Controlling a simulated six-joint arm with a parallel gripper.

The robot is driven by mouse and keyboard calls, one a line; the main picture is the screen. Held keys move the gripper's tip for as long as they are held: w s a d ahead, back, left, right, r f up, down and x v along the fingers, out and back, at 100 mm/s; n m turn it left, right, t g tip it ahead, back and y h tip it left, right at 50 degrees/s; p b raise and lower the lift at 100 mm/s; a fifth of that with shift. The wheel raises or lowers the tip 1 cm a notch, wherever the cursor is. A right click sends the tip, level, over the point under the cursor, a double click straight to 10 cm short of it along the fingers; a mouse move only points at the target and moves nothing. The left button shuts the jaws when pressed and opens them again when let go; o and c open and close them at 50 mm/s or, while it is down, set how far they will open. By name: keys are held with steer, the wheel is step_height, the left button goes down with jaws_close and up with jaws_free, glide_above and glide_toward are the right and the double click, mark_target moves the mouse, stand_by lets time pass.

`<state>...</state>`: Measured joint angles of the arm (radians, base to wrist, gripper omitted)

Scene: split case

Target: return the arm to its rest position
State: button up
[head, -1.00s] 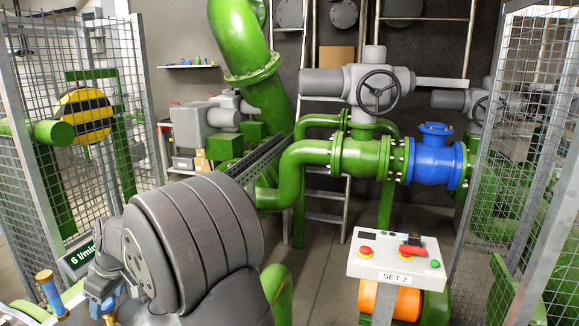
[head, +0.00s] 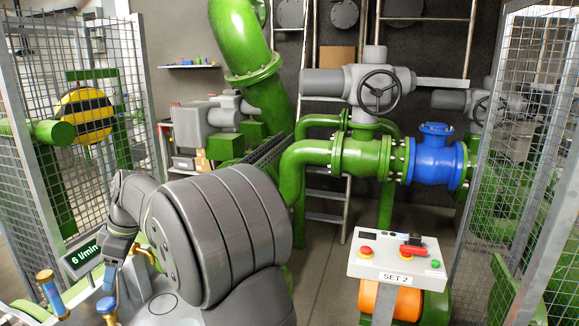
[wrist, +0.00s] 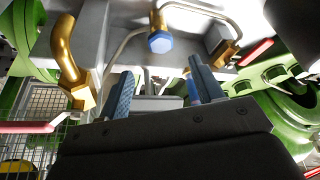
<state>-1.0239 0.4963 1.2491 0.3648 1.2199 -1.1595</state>
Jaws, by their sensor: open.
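My gripper (wrist: 163,88) shows in the wrist view with its two blue-padded fingers apart and nothing between them. In the head view my gripper (head: 124,264) is at the lower left, beside the display reading 6 l/min (head: 82,258), partly hidden by my own large grey arm links. A brass fitting with a blue cap (wrist: 161,42) shows beyond the fingers in the wrist view. A bent brass pipe (wrist: 70,60) is to their left. I cannot tell whether the fingers touch anything.
A control box marked SET 2 (head: 394,262) stands at the lower right. Green pipework (head: 300,165) and a blue valve section (head: 433,160) are behind. Mesh fences (head: 85,120) flank both sides. Floor shows in the middle.

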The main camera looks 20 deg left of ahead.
steer(key=v, duration=0.9)
step_height(320, 180, down, 8)
steer(key=d+m+g, duration=0.1)
steer(key=m+g, duration=0.2)
steer(key=m, duration=0.4)
steer(key=shift+s+d+g, duration=0.25)
steer(key=shift+d+g, duration=0.15)
stand_by(1.3)
step_height(320, 180, up, 7)
steer(key=a+n+t, duration=0.2)
steer(key=n+t, duration=0.2)
steer(key=n, duration=0.3)
steer(key=x, duration=1)
steer(key=shift+a+r, duration=0.1)
